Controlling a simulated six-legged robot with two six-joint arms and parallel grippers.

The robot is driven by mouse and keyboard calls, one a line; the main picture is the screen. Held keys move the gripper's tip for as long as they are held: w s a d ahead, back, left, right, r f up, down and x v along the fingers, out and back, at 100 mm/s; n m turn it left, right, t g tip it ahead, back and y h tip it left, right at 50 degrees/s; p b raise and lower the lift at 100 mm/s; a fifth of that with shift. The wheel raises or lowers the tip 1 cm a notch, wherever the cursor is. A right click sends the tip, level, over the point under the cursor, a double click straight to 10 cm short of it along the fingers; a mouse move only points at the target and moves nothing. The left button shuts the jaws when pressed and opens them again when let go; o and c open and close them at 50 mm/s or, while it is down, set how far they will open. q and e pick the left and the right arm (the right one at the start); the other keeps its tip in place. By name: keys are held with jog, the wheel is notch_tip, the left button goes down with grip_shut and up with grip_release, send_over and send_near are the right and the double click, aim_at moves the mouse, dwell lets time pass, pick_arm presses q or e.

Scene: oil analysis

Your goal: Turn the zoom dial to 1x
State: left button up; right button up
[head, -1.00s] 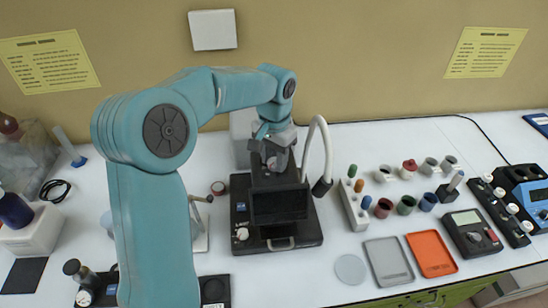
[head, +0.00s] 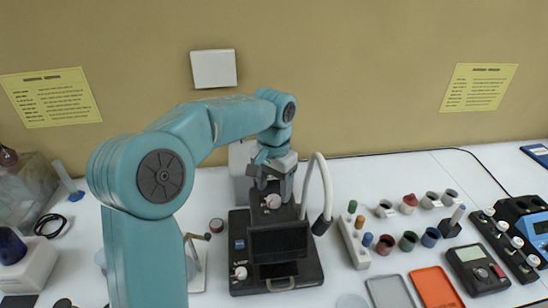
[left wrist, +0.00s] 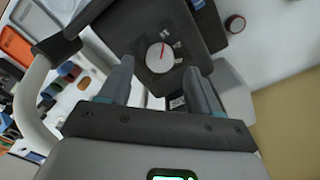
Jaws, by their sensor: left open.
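The zoom dial (left wrist: 160,57) is a round white disc with a red pointer line, on a dark face of the black instrument (left wrist: 142,20). Small labels sit beside it, too small to read. In the head view the instrument (head: 277,243) stands on the bench, with a white knob that looks like the dial (head: 273,201) near its top. My left gripper (left wrist: 159,68) is open, with its fingers on either side of the dial in the wrist picture. No contact shows, and I cannot tell the gap. In the head view it hangs (head: 270,178) at the instrument's top. My right gripper is not in view.
A white curved lamp neck (head: 326,185) rises right of the instrument; it is at the left in the wrist view. A second white knob (head: 241,272) sits on the base. Jars, a vial rack (head: 354,240) and grey and orange trays (head: 436,288) stand to the right.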

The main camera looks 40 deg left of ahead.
aim_at(274, 199)
pick_arm(q)
notch_tip(274, 199, up, 13)
jog(key=p, duration=0.1)
jog(key=shift+r, duration=0.15)
jog(key=shift+w, duration=0.1)
dwell(0.5)
